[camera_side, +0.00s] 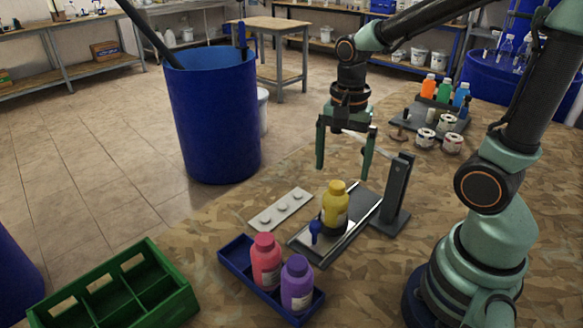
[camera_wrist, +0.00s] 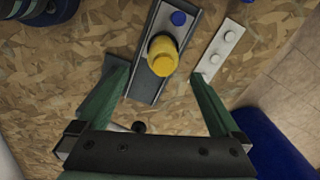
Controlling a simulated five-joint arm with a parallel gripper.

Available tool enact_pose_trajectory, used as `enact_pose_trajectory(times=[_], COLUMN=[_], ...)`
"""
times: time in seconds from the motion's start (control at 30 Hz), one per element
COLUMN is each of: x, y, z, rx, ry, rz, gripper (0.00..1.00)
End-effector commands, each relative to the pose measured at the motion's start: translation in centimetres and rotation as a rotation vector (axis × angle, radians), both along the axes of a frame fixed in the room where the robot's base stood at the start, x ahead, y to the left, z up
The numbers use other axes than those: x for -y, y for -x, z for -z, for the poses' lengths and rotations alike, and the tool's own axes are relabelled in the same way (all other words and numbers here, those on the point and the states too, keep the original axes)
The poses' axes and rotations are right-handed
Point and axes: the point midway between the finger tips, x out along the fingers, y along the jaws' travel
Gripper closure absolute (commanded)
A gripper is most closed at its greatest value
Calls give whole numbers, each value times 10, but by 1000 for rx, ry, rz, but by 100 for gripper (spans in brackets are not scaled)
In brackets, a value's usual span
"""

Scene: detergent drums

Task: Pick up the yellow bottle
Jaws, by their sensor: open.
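The yellow bottle (camera_side: 335,205) stands upright on a dark tray with metal edges (camera_side: 362,224), beside a small blue-topped item (camera_side: 315,232). In the wrist view the yellow bottle (camera_wrist: 162,56) is seen from above, beyond the fingertips and roughly between their lines. My gripper (camera_side: 344,165) is open and empty, above and behind the bottle in the side view, with its fingers pointing down. Both green fingers also show in the wrist view, where my gripper (camera_wrist: 155,70) is spread wide. Nothing touches the bottle except the tray side of its base.
A dark upright post (camera_side: 398,190) stands right of the tray. A white strip with knobs (camera_side: 280,209) lies left. A blue bin (camera_side: 235,258) holds pink and purple bottles. A green crate (camera_side: 118,290) is front left. A rack of bottles and cans (camera_side: 425,118) stands behind.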

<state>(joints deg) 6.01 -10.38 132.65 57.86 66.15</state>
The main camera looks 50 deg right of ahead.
Motion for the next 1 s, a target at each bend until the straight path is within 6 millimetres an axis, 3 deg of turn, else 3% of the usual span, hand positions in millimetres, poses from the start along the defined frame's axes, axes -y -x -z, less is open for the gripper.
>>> enact_pose_trajectory(times=[0.3, 0.57, 1.0], x=[0, 0, 1], y=[1, -1, -6], z=[50, 64, 108], rx=[-3, -1, 0], ry=[0, 0, 0], rz=[-3, -4, -4], gripper=[0, 0, 0])
